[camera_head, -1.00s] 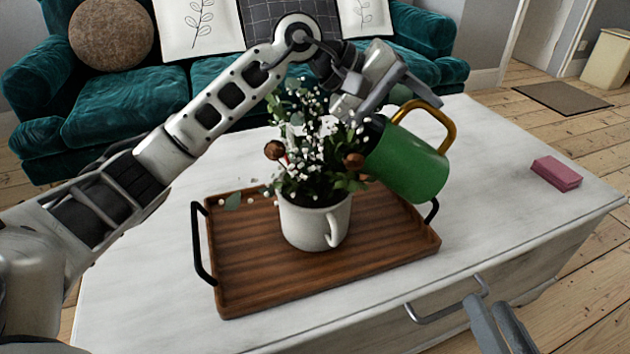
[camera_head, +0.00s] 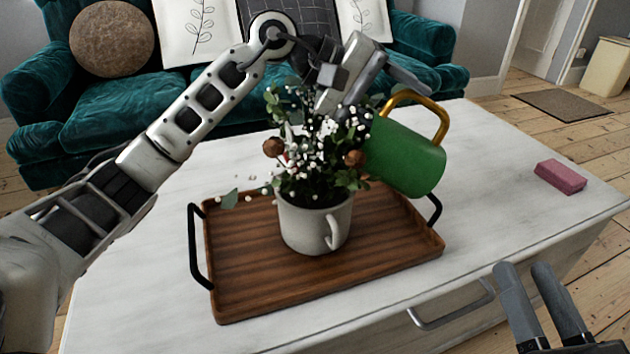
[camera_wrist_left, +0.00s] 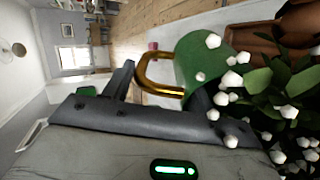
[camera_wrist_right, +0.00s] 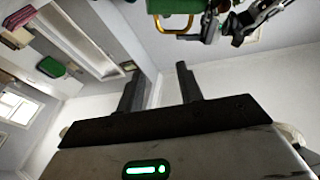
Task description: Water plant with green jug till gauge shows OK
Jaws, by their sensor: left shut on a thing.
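The green jug (camera_head: 405,158) with a gold handle (camera_head: 436,112) is held tilted above the tray's right side, its mouth end toward the plant. My left gripper (camera_head: 405,80) is shut on the jug at its handle; the hold is partly hidden. In the left wrist view the gold handle (camera_wrist_left: 146,76) shows beside the fingers. The plant (camera_head: 315,150) has green leaves and small white blooms and stands in a white mug-like pot (camera_head: 305,228). I cannot make out a gauge reading or any water stream. My right gripper (camera_head: 523,265) is open and empty at lower right.
The pot stands on a wooden tray (camera_head: 245,285) with black handles, on a white table (camera_head: 130,270). A pink block (camera_head: 560,176) lies at the table's right. A teal sofa (camera_head: 120,110) is behind. The table is clear between tray and block.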

